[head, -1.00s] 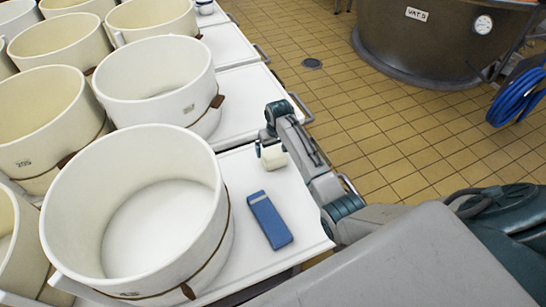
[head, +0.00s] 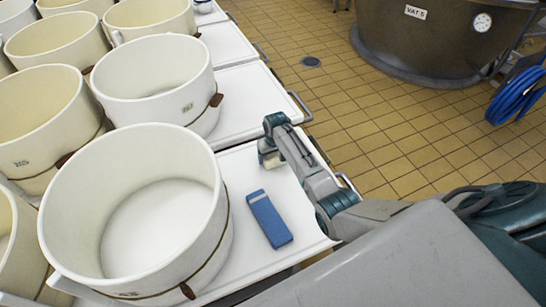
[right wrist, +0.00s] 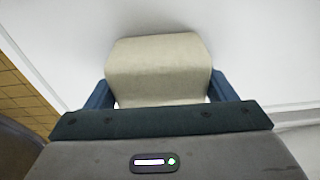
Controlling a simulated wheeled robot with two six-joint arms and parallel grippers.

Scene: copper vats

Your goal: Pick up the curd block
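The curd block (right wrist: 155,65) is a pale cream block with a rounded upper face. In the right wrist view it sits between the two blue fingers of my right gripper (right wrist: 158,92), one finger close along each side. Whether the fingers press on it is not clear. In the head view the curd block (head: 271,161) is mostly hidden under my right gripper (head: 268,152), low over the white tray top (head: 240,165). My left gripper is not in view.
A blue box-like object (head: 269,219) lies on the same top, nearer me. A large cream tub (head: 62,235) stands to its left, with several more tubs behind. A dark vat (head: 430,45) and a coiled blue hose (head: 515,97) stand across the tiled floor.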

